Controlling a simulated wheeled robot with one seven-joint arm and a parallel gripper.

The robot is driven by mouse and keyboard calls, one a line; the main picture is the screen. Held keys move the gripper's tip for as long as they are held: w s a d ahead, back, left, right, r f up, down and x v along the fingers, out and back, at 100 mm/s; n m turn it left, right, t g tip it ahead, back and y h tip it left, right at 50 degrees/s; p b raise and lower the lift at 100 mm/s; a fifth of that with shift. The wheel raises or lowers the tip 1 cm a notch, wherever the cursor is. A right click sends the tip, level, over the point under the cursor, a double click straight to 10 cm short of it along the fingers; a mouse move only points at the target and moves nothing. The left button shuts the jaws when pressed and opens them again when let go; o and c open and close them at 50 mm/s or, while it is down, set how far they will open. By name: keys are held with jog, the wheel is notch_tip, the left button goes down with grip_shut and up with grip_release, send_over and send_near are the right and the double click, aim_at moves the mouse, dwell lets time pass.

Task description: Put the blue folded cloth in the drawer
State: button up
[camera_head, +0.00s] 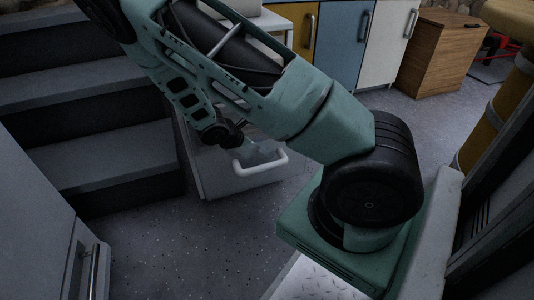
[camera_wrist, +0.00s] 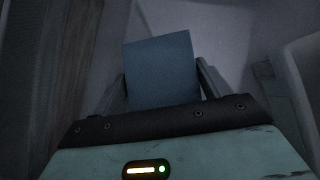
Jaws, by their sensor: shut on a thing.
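The blue folded cloth (camera_wrist: 160,65) stands up between the two fingers of my gripper (camera_wrist: 162,88) in the wrist view. The fingers are shut on it, one at each side. A pale-walled space surrounds the cloth there. In the head view the drawer (camera_head: 214,180), grey with a white bar handle, is pulled out at the side of the dark steps. My arm reaches down to the drawer and its wrist is above or just behind the drawer front. The cloth and fingertips are hidden in the head view, so the cloth's height over the drawer floor cannot be told.
Dark grey steps (camera_head: 100,85) rise to the left of the drawer. Yellow, blue (camera_head: 345,40) and white cabinet doors line the back, beside a wooden box (camera_head: 438,58). A grey cabinet with a bar handle (camera_head: 95,270) is at lower left. The speckled floor (camera_head: 190,245) is clear.

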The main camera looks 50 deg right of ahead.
jog(key=shift+s+d+b, duration=0.15)
jog(key=shift+d+b, duration=0.2)
jog(key=shift+d, duration=0.75)
jog(key=d, duration=0.1)
jog(key=d+b, duration=0.2)
jog(key=shift+s+d+f, duration=0.2)
jog(key=shift+s+d, duration=0.1)
jog(key=shift+f+b, duration=0.5)
jog(key=shift+b, duration=0.25)
jog(key=shift+r, duration=0.1)
jog(key=o, duration=1.1)
jog(key=p+v, duration=0.9)
jog(key=v, duration=0.3)
jog(key=shift+r, duration=0.1)
